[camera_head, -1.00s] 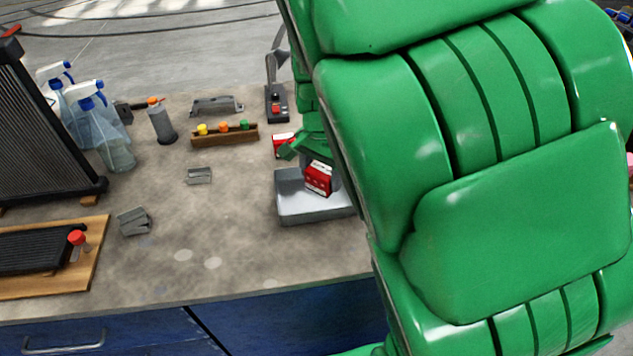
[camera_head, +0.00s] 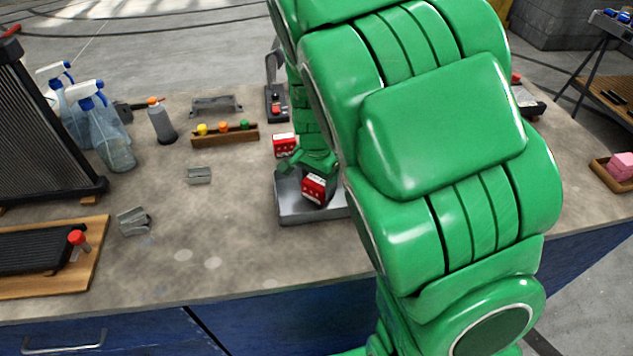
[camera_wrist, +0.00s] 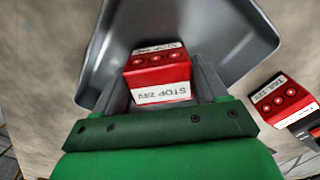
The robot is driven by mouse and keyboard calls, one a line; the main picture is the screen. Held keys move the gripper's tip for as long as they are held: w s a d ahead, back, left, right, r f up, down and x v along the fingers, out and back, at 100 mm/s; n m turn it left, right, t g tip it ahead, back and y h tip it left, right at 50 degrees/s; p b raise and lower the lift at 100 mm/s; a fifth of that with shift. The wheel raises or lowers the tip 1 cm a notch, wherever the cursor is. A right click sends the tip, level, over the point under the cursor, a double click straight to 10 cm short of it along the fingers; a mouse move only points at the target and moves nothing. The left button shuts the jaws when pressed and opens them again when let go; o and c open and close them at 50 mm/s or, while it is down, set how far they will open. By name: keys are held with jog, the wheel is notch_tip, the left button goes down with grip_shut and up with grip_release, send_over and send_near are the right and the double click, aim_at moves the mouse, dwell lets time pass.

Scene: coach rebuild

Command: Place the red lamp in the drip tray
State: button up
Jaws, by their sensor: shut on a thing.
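A red lamp with a white label reading STOP 24V (camera_wrist: 160,73) sits between the two grey fingers of my gripper (camera_wrist: 162,82), which is shut on it. In the head view this lamp (camera_head: 314,189) is tilted, over the grey metal drip tray (camera_head: 300,216). The tray (camera_wrist: 232,28) lies behind the lamp in the wrist view. I cannot tell whether the lamp touches the tray floor. My arm hides the right part of the tray in the head view.
A second red lamp (camera_head: 284,145) stands just behind the tray; it also shows in the wrist view (camera_wrist: 282,101). A wooden holder (camera_head: 225,137) with coloured pieces, spray bottles (camera_head: 115,150) and small grey brackets (camera_head: 199,175) are to the left. The bench front middle is clear.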

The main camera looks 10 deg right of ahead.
aim_at(317, 180)
jog(key=shift+f, duration=0.1)
jog(key=o, duration=1.2)
notch_tip(317, 180, up, 12)
jog(key=shift+r, duration=0.15)
dwell(0.4)
